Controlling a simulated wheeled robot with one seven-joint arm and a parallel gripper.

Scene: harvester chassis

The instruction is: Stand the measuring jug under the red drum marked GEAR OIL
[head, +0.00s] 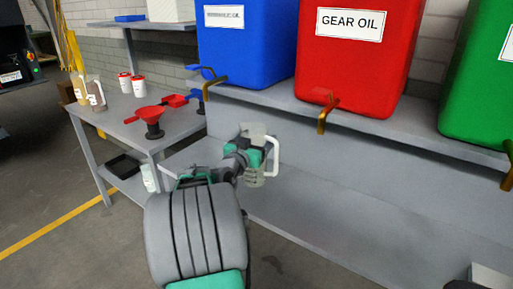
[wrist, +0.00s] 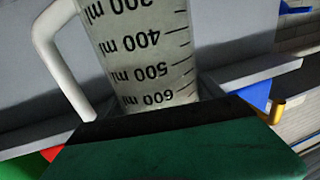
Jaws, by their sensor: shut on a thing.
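The measuring jug (head: 256,133) is a clear, scaled jug with a white handle. My gripper (head: 258,155) is shut on it and holds it in the air in front of the rack, left of the red drum's tap. In the wrist view the jug (wrist: 145,45) fills the upper middle, its ml scale upside down there and its handle to the left; my gripper hides its lower picture part. The red drum marked GEAR OIL (head: 350,60) stands on the rack's upper shelf. Its brass tap (head: 326,115) with a red lever hangs over the shelf's front edge.
A blue drum (head: 247,45) with its own tap (head: 210,80) stands left of the red one, a green drum (head: 485,85) right. The rack's lower shelf (head: 340,225) is bare below the red drum.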

